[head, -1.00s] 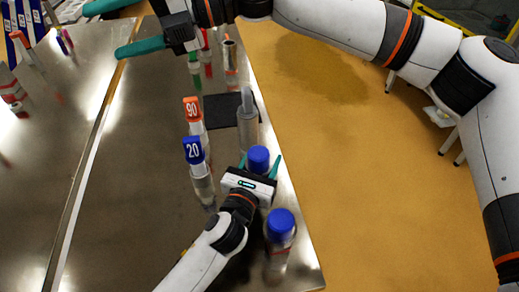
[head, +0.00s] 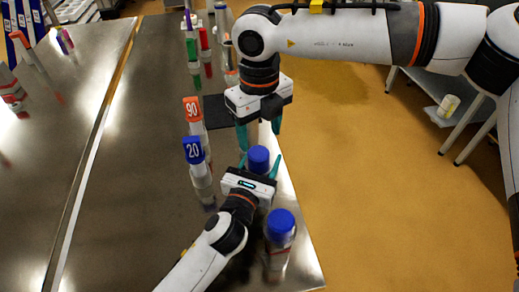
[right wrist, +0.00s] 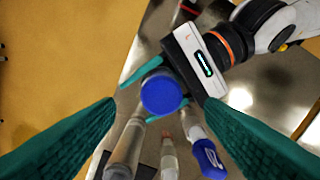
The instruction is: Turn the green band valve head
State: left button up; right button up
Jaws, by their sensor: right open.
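A blue-capped cylinder (head: 258,158) stands near the bench's right edge, and its cap shows in the right wrist view (right wrist: 161,93). My left gripper (head: 260,166) has its fingers on both sides of this cylinder, shut on it below the cap. Its body and any band on it are hidden. My right gripper (head: 259,136) is open and empty, above and just behind the blue cap. In the right wrist view the cap lies between the fingers, apart from them. A green-banded upright piece (head: 194,48) stands farther back on the bench.
A second blue-capped cylinder (head: 280,225) with a reddish band stands in front. The blue "20" piece (head: 194,150) and orange "90" piece (head: 192,110) stand left of my grippers. A red-banded piece (head: 204,40) is behind.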

aim_at(259, 153)
notch_tip(259, 153, down, 6)
jog(key=shift+f, duration=0.1)
jog(key=shift+c, duration=0.5)
jog(key=c, duration=0.9)
